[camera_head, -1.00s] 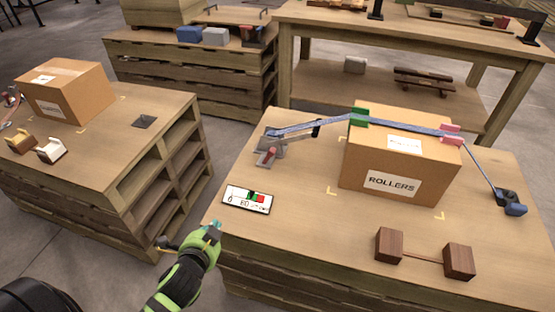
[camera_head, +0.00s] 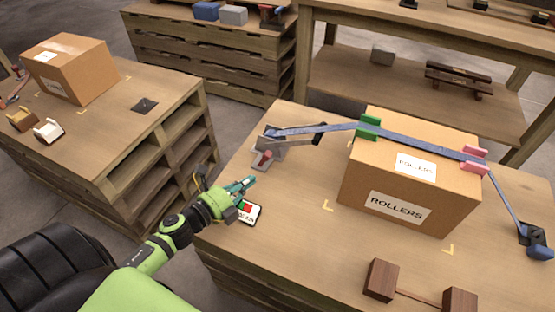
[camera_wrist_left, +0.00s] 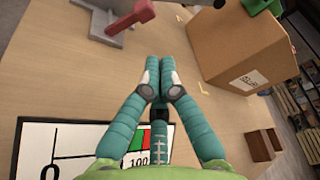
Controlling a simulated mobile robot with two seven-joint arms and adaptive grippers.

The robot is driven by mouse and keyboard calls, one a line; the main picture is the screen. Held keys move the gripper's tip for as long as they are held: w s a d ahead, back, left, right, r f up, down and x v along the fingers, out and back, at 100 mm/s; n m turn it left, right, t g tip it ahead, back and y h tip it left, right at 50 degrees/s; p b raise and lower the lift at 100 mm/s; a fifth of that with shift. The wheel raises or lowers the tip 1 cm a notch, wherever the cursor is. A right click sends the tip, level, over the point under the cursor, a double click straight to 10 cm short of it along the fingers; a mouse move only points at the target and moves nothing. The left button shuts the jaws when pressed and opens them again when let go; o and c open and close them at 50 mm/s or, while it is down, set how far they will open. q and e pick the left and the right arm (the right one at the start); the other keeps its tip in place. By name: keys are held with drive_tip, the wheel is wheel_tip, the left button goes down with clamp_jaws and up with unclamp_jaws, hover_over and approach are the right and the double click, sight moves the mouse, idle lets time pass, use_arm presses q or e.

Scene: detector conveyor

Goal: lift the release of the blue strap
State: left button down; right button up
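The blue strap (camera_head: 420,145) runs from a grey metal ratchet (camera_head: 270,145) over the ROLLERS box (camera_head: 370,190) to a dark anchor with a blue end (camera_head: 535,240). A red release lever (camera_head: 263,160) sits at the front of the ratchet; it also shows at the top of the left wrist view (camera_wrist_left: 130,15). My left gripper (camera_head: 247,184) is over the pallet table's near left part, short of the red lever and apart from it. In the wrist view its teal fingertips (camera_wrist_left: 160,62) are together with nothing between them. My right gripper is not in view.
Under my left gripper lies a gauge card (camera_head: 249,211), partly covered. Green (camera_head: 368,126) and pink (camera_head: 474,160) corner guards sit on the box edges. Dark wooden blocks joined by a bar (camera_head: 382,280) lie in front. A second pallet table (camera_head: 110,130) with a box stands left.

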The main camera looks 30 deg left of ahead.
sight(265, 159)
use_arm(q)
drive_tip(key=shift+s, duration=0.1)
drive_tip(key=x, duration=1)
drive_tip(key=shift+b, duration=0.3)
drive_tip(key=shift+a+r, duration=0.1)
